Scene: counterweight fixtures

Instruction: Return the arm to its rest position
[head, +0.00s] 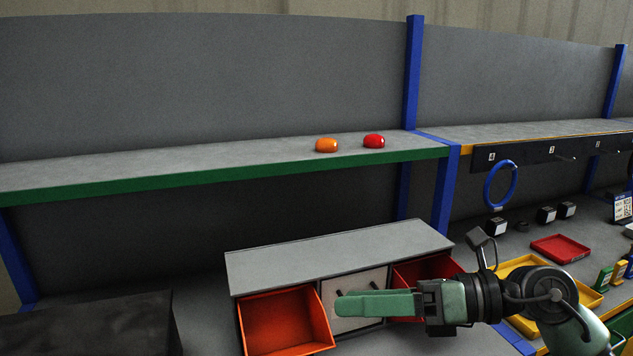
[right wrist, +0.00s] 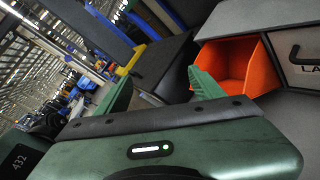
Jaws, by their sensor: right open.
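My right gripper (head: 345,303) reaches in from the right, its green fingers pointing left in front of the drawer cabinet (head: 335,255). In the right wrist view its two fingers (right wrist: 160,78) stand apart with nothing between them. In the head view the fingers overlap the pale middle drawer (head: 345,284) and the edge of the red drawer (head: 420,272); I cannot tell whether they touch. The orange drawer (head: 285,318) stands open at the left and also shows in the right wrist view (right wrist: 233,65). My left gripper is not in view.
An orange object (head: 326,145) and a red object (head: 373,141) sit on the green-edged shelf (head: 200,169). A blue ring (head: 487,188) hangs at the right. A yellow tray (head: 527,262) lies behind my right arm, a red tray (head: 560,248) beyond it. A dark block (head: 95,325) stands lower left.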

